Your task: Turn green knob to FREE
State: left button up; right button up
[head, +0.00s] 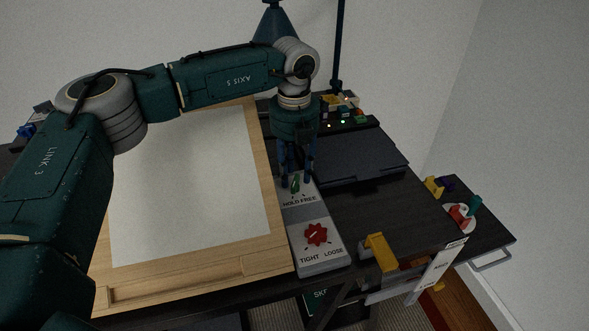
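The green knob (295,187) sits on the far part of a grey panel (318,268) with HOLD and FREE labels just below it. My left gripper (297,180) points down over the knob from above. Its two blue fingers stand apart, one on each side of the knob, and a gap shows between them and it. Whether a fingertip touches the knob cannot be told. The knob's pointer direction is partly hidden by the fingers. My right gripper is not in view.
A red knob (316,233) with TIGHT and LOOSE labels is on the same panel, nearer. A wooden drawing board with white paper (190,190) lies left. A dark closed laptop-like slab (360,158) lies right. A yellow clamp-like piece (378,250) is at the desk's front edge.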

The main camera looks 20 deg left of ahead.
pick_arm(q)
jog(key=shift+f, duration=0.4)
jog(key=c, duration=0.5)
grip_shut()
jog(key=shift+f+n+b, duration=0.1)
jog(key=shift+n+b, duration=0.3)
jog(key=shift+n, duration=0.1)
jog(key=shift+s+a+n+b, duration=0.1)
jog(key=shift+n+b, duration=0.65)
jog(key=shift+n, duration=0.45)
jog(key=n+b, duration=0.2)
jog(key=n, duration=0.1)
jog(key=shift+s+a+n, duration=0.1)
jog(key=shift+s+n, duration=0.05)
jog(key=shift+n, duration=0.15)
jog(key=n+b, duration=0.1)
jog(key=n, duration=0.2)
jog(key=shift+s+n+b, duration=0.15)
jog(key=shift+n+b, duration=0.15)
jog(key=shift+b, duration=0.05)
jog(key=shift+n, duration=0.7)
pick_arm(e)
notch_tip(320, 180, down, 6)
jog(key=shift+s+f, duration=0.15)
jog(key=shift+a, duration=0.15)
pick_arm(q)
jog(key=shift+r, duration=0.2)
